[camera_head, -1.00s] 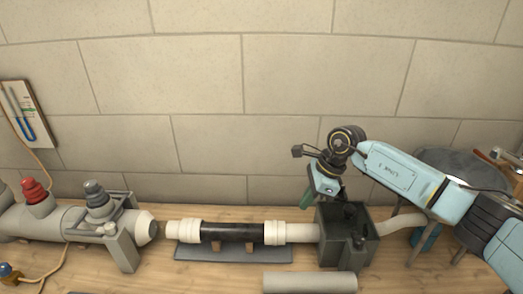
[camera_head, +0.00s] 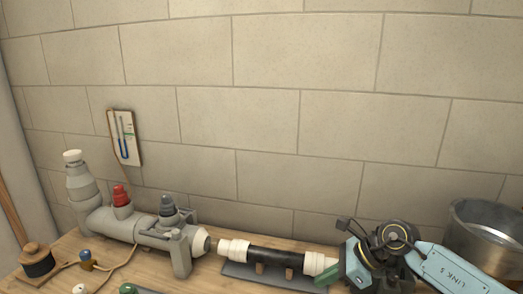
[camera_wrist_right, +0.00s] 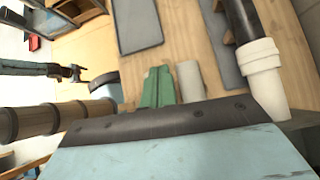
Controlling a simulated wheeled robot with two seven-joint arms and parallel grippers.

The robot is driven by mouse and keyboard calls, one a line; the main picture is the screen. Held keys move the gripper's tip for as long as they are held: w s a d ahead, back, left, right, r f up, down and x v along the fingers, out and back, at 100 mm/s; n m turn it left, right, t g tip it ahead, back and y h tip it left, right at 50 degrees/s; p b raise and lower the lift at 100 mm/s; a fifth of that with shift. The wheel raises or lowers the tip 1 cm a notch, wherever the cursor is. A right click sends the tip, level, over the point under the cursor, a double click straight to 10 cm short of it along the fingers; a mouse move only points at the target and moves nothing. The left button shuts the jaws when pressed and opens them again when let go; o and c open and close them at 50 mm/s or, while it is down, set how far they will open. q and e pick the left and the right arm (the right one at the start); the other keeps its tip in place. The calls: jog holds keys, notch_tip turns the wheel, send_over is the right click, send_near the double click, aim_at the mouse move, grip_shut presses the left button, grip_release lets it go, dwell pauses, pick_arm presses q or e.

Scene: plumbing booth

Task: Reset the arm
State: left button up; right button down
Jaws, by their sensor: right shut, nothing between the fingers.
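My right gripper (camera_head: 328,274) is low at the right of the head view, beside the right end of the pipe run. In the right wrist view its green fingers (camera_wrist_right: 158,86) are together and hold nothing. The black pipe section (camera_head: 274,258) with white couplings lies level on a grey base (camera_head: 262,277); its right end is partly hidden by my right arm. A black pipe with a white coupling (camera_wrist_right: 262,68) also shows in the right wrist view, to the right of the fingers. My left gripper is not in the head view.
A grey pipe assembly with a red knob (camera_head: 122,196) and a grey knob (camera_head: 167,205) stands at left. A metal pot (camera_head: 485,238) is at far right. A pale cylinder (camera_wrist_right: 189,80) lies near the fingers in the wrist view. A gauge panel (camera_head: 125,138) hangs on the block wall.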

jog(key=s+a+r+m+t+y, duration=0.2)
jog(key=a+r+m+t+y, duration=0.15)
jog(key=r+m+t, duration=0.45)
jog(key=s+a+r+m+t+y, duration=0.1)
jog(key=a+r+m+t+y, duration=0.3)
jog(key=m, duration=0.6)
jog(key=s+d+f+m+h, duration=0.3)
jog(key=d+f+m+h, duration=0.4)
jog(key=m, duration=0.4)
jog(key=s+d+f+m+h, duration=0.4)
jog(key=d+f+m+h, duration=0.15)
jog(key=m+h, duration=0.55)
jog(key=s+d+f+m+g+y, duration=0.1)
jog(key=s+f+m+g, duration=0.35)
jog(key=s, duration=0.65)
jog(key=s+d+f+m+g+y, duration=0.1)
jog(key=s+f+m+g, duration=0.4)
jog(key=s, duration=0.5)
jog(key=s+f+n+g, duration=0.2)
jog(key=s+f, duration=0.1)
jog(key=f, duration=2.4)
jog(key=s+d+f+g, duration=0.1)
jog(key=s+d+f, duration=0.2)
jog(key=s+f, duration=1)
jog(key=s, duration=0.2)
jog(key=shift+s, duration=0.35)
